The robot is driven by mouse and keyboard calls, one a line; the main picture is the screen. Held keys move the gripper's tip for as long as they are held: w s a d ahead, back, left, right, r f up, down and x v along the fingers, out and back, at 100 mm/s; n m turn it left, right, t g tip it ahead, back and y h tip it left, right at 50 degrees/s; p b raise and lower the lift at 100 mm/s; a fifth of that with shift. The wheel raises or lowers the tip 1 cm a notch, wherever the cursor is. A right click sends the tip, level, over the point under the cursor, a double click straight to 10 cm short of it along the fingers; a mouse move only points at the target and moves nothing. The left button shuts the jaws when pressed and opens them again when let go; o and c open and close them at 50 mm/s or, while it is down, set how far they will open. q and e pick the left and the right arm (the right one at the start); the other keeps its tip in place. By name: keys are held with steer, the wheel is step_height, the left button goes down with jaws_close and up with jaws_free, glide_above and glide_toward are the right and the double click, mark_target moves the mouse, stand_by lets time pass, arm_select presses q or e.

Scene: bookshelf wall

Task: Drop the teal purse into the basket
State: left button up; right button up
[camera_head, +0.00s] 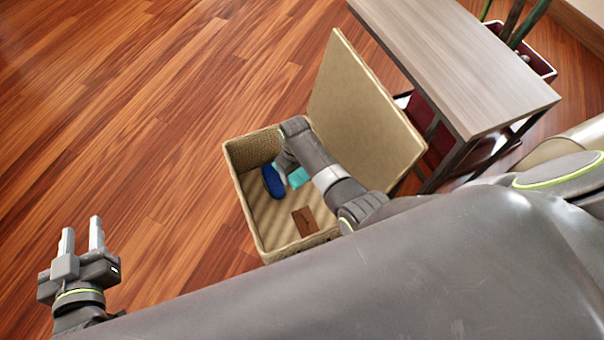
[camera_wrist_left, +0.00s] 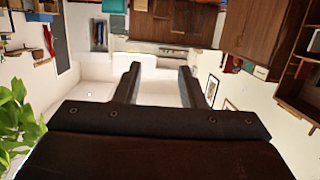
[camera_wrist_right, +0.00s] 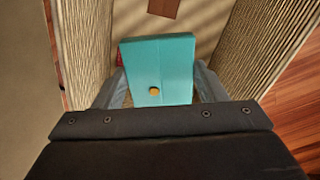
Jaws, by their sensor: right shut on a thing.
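The teal purse (camera_wrist_right: 158,68), with a round gold clasp, sits between the fingers of my right gripper (camera_wrist_right: 155,88), which is shut on it. In the head view the purse (camera_head: 298,177) shows as a small teal patch beside my right gripper (camera_head: 287,160), mostly hidden by the arm. The woven basket (camera_head: 243,205) stands open on the floor with its lid tilted back. The purse is inside the basket's opening; I cannot tell if it touches the bottom. My left gripper (camera_head: 82,235) is open and empty, away to the left; its fingers also show in the left wrist view (camera_wrist_left: 160,85).
A blue object (camera_head: 272,181) and a brown item (camera_head: 304,221) lie in the basket. The basket's raised lid (camera_head: 360,115) stands at the right, close to a grey-topped table (camera_head: 460,65). The wooden floor (camera_head: 120,110) at left is clear.

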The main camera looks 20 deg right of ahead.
steer(key=shift+f+b, duration=1.15)
steer(key=shift+b, duration=0.1)
arm_select(q)
steer(key=s+d+r+m+t+h, duration=0.1)
steer(key=r+m+t, duration=0.1)
steer(key=r+t, duration=0.3)
steer(key=s+d+r+m+t+h, duration=0.1)
steer(key=r+t, duration=0.5)
steer(key=r, duration=0.6)
steer(key=shift+s+m+t, duration=0.3)
steer(key=shift+s+m, duration=0.1)
steer(key=shift+s, duration=0.2)
